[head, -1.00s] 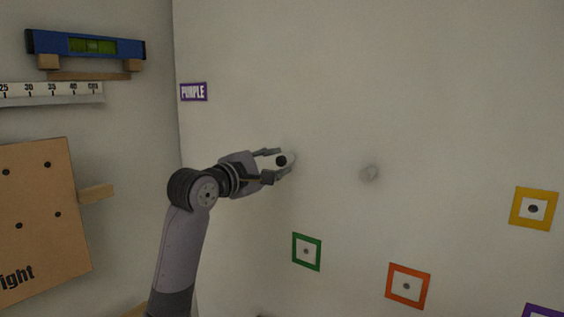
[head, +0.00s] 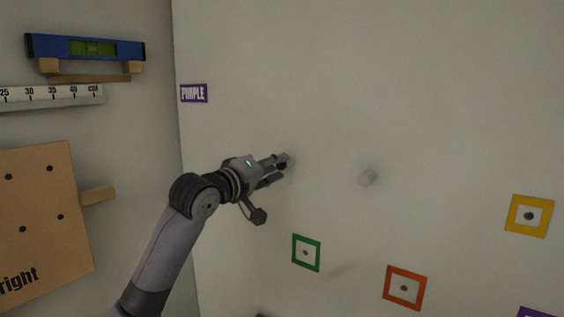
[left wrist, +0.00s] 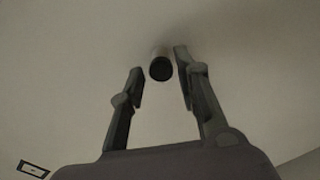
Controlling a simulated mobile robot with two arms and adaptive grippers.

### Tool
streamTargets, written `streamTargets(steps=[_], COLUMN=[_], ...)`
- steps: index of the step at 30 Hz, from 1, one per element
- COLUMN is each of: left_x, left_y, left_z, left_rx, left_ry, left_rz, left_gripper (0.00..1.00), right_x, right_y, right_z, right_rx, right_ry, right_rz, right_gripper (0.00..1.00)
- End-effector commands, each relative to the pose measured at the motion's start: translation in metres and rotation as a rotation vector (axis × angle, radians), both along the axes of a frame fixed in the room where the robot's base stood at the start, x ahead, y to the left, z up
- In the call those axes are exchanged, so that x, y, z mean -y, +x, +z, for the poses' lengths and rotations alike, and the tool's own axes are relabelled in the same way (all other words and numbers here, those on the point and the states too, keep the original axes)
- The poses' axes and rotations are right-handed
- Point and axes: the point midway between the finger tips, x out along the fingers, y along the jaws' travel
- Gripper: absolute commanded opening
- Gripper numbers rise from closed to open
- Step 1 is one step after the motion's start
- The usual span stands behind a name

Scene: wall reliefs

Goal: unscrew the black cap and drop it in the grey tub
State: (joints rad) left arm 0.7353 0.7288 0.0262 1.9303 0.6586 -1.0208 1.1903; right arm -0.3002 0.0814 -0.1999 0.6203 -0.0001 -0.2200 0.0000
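The black cap (left wrist: 161,70) sits on the end of a short pale stub (left wrist: 160,51) that stands out from the wall. My left gripper (left wrist: 159,64) is open, with one finger on each side of the cap and a visible gap to both fingers. In the head view the left gripper (head: 279,167) reaches to the wall, and its fingers mostly hide the cap. I cannot tell there whether they touch it. I see no grey tub in either view. My right gripper is not in view.
Green (head: 306,253), orange (head: 404,288) and yellow (head: 529,216) frames are below and right. A board (head: 40,225), a ruler (head: 50,95) and a blue level (head: 86,47) are at left.

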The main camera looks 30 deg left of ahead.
Motion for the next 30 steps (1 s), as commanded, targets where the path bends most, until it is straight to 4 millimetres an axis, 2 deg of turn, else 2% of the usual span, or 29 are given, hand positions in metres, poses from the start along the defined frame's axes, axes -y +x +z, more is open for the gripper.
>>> streamTargets(steps=[4, 10, 17, 24, 30], left_x=[0.0, 0.0, 0.001, 0.001, 0.001], left_y=[0.0, 0.0, 0.0, 0.0, 0.0], left_z=[0.0, 0.001, 0.0, 0.001, -0.002], left_rx=[0.005, 0.029, 0.043, 0.071, 0.079], left_ry=[0.103, 0.414, 0.596, 0.962, 1.019], left_rz=[0.0, 0.0, -0.001, -0.001, 0.0], left_gripper=[0.3, 0.3, 0.3, 0.3, 0.3], right_x=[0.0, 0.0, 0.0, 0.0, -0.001], right_y=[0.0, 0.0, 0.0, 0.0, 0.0], right_z=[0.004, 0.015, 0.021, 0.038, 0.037], right_rx=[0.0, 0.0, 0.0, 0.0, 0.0], right_ry=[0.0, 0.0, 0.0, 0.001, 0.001], right_rz=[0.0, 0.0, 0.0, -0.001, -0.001], right_gripper=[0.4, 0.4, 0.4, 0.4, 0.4])
